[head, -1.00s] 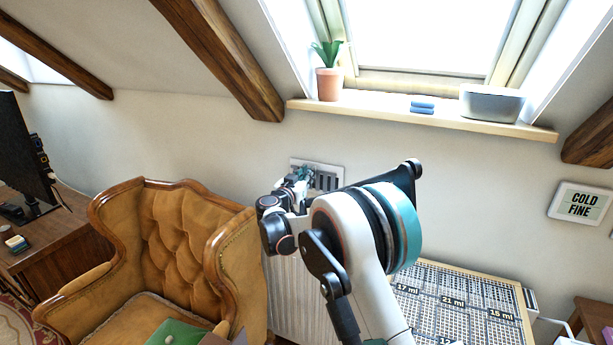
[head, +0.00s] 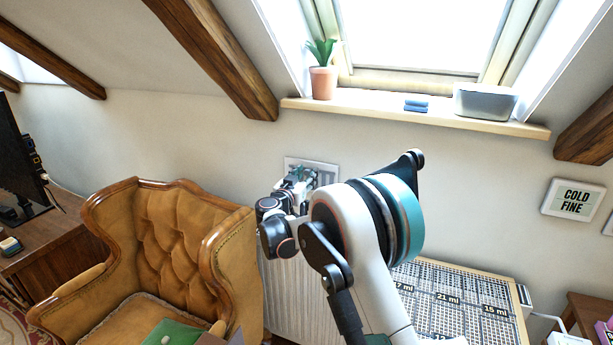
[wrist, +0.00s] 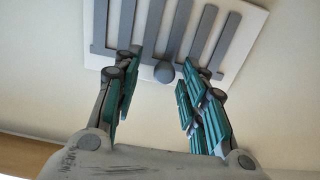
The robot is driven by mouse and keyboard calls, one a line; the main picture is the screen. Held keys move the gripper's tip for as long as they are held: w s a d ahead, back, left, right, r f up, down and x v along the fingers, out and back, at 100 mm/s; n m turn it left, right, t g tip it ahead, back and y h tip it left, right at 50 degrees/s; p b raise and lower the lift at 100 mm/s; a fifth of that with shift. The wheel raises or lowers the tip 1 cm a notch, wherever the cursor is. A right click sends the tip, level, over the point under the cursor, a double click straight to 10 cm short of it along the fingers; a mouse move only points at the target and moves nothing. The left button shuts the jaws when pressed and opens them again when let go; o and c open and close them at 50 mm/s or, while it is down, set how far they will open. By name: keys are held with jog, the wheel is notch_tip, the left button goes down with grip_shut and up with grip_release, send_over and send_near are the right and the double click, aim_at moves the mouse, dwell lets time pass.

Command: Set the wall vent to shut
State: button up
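The wall vent (head: 329,164) is a white plate on the wall below the window sill, partly hidden behind my arm in the head view. In the wrist view the vent (wrist: 238,50) shows several grey slats filling its slots and a round grey knob (wrist: 164,72) at its lower edge. My gripper (wrist: 162,62) is open, its teal-padded fingers on either side of the knob. A gap shows between the knob and each finger. In the head view my gripper (head: 302,174) is in front of the vent's left part.
A ribbed radiator (head: 293,290) is below the vent. A tan armchair (head: 160,240) stands at left. A patterned board (head: 455,300) is at lower right. The sill (head: 430,115) above holds a potted plant (head: 323,82) and a grey bin (head: 484,102).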

jog(key=v, duration=1.1)
jog(key=shift+s, duration=0.2)
